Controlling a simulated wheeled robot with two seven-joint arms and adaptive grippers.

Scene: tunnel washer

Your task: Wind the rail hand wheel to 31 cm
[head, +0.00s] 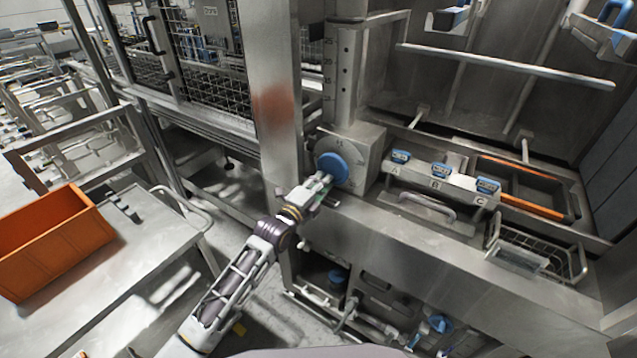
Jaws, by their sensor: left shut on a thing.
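The rail hand wheel (333,167) is a blue disc on the front of a grey metal box (366,150) beside the steel post. A vertical scale plate (341,75) with small marks rises above the box; its figures are too small to read surely. My left gripper (321,185) is at the lower left edge of the wheel, its fingers shut on the wheel's near side. The fingertips are partly hidden against the wheel. My right gripper is not in view.
An orange crate (52,240) stands on a metal table (110,290) at left. Right of the wheel are blue-topped holders marked A, B, C (438,180), a dark tray (525,185) and a wire basket (535,255). A steel post (278,100) stands close to the wheel's left.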

